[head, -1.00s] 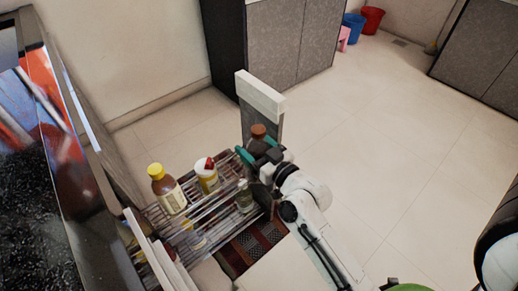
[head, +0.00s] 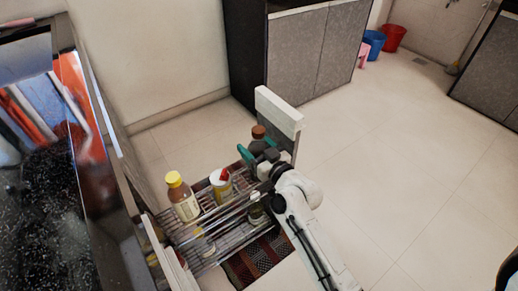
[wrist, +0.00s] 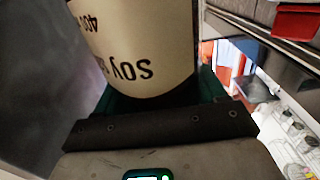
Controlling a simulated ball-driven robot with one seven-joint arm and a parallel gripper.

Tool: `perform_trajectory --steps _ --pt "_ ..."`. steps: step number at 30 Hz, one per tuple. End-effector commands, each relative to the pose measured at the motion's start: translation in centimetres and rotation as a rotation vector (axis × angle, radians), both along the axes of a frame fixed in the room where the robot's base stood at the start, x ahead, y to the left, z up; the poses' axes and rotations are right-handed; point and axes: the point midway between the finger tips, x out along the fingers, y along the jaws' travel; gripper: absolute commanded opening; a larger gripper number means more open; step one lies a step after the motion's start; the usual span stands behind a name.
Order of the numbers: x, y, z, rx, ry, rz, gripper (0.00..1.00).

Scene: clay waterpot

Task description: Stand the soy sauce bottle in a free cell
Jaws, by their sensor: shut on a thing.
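The soy sauce bottle (head: 258,132), dark with a brown-red cap, is held by my gripper (head: 259,152) near the far end panel of a pull-out wire rack (head: 205,228). In the wrist view its cream label (wrist: 135,45) with upside-down "SOY" lettering fills the space between the fingers. My gripper is shut on the bottle. The bottle's lower part is hidden by the gripper in the head view. A yellow-capped bottle (head: 184,200) and a jar with a red top (head: 221,187) stand in the rack. The rack's cell dividers are hard to make out.
A glass jar (head: 256,214) stands in the rack, partly hidden under my arm. The pale end panel (head: 280,110) rises behind my gripper. A dark counter (head: 45,215) is at left. Open floor (head: 400,180) extends right.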

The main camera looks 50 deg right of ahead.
Motion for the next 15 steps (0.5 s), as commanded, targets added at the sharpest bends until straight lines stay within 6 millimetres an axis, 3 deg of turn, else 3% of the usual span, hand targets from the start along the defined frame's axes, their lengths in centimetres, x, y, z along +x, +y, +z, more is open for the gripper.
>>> perform_trajectory --steps 10,15 --pt "2.4 -0.7 0.4 -0.002 -0.005 -0.001 0.15" --pt "2.2 -0.7 -1.4 -0.002 -0.004 -0.001 0.15"
